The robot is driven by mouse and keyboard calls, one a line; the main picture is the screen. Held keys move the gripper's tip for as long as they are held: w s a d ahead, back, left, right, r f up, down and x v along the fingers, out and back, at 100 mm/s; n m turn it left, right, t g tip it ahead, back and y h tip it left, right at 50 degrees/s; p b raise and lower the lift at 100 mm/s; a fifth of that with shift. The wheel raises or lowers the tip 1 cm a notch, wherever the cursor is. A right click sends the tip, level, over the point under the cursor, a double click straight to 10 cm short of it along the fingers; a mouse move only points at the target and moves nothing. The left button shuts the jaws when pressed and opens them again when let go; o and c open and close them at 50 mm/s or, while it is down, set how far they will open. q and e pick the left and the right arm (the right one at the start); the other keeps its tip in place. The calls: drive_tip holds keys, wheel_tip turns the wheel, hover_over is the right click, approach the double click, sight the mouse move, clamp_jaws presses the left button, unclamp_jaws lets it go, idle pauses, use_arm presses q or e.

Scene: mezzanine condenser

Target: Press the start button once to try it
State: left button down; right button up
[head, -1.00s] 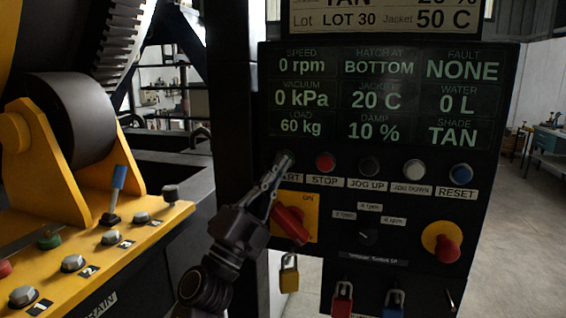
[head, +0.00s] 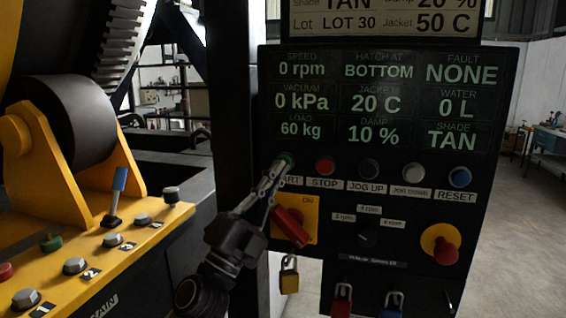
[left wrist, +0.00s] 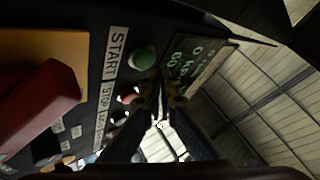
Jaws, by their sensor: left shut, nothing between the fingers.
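The green start button (head: 287,158) is at the left end of the button row on the black control panel (head: 330,215). Its START label is partly covered by my left gripper (head: 280,168). The fingers are shut and empty, with their tips just below and left of the button in the head view. In the left wrist view the green start button (left wrist: 143,57) shows clear of the shut fingertips (left wrist: 158,82). I cannot tell whether the tips touch it. The display reads 0 rpm, fault NONE. My right gripper is not in view.
Red STOP (head: 325,165), dark JOG UP (head: 369,167), white (head: 413,172) and blue RESET (head: 460,177) buttons continue the row. A red rotary switch (head: 290,225) sits close below my gripper. A red emergency knob (head: 446,250) and padlocks are lower. A yellow console (head: 130,262) stands left.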

use_arm(q)
drive_tip(key=s, duration=0.1)
drive_tip(key=s+a+p, duration=0.1)
drive_tip(key=s, duration=0.1)
drive_tip(key=s+p, duration=0.1)
drive_tip(key=shift+s+a, duration=0.25)
drive_tip(key=shift+s, duration=0.1)
idle(0.6)
